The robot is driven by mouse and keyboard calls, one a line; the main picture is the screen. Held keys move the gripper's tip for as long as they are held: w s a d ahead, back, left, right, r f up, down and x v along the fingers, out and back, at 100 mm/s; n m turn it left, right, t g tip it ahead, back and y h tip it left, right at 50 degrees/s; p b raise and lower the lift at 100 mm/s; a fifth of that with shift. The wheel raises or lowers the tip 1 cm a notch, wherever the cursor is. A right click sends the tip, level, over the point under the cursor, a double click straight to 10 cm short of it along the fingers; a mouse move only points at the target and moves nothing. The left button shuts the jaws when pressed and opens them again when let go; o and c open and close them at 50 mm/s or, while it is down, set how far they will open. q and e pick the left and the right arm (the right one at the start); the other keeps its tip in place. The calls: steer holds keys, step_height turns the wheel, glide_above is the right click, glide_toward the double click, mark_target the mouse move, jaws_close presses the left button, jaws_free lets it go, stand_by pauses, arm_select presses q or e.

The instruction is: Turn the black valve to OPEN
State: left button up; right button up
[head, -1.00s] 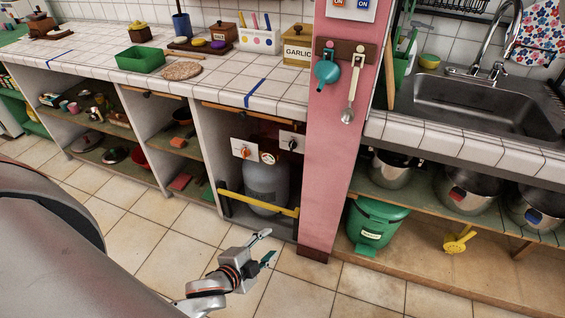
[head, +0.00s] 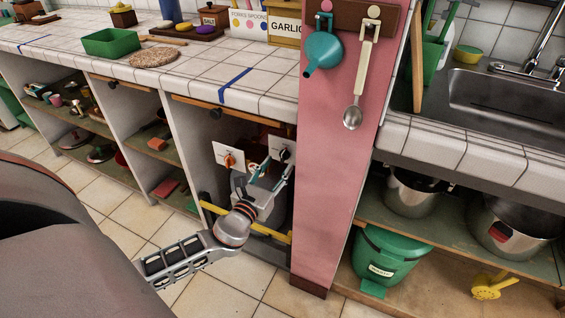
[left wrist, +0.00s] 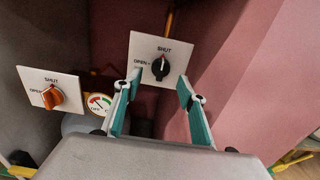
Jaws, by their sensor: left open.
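The black valve (left wrist: 160,69) is a knob on a white plate in the left wrist view, with SHUT printed above it and OPEN at its left. Its red mark points up towards SHUT. In the head view the black valve (head: 283,152) sits inside the cabinet bay beside the pink pillar. My left gripper (head: 271,172) reaches into this bay. In the left wrist view its teal-lined fingers (left wrist: 160,88) are apart and empty, below and either side of the knob, with no clear contact. My right gripper is not in view.
An orange valve (left wrist: 53,98) on its own plate and a round gauge (left wrist: 98,103) are left of the black valve. A yellow bar (head: 216,207) crosses the bay's front low down. The pink pillar (head: 338,165) bounds the bay on the right; the counter (head: 265,98) overhangs it.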

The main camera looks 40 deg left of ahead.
mark_target(282, 161)
arm_select(q)
steer(key=shift+x, duration=1.6)
steer(key=c, duration=1.1)
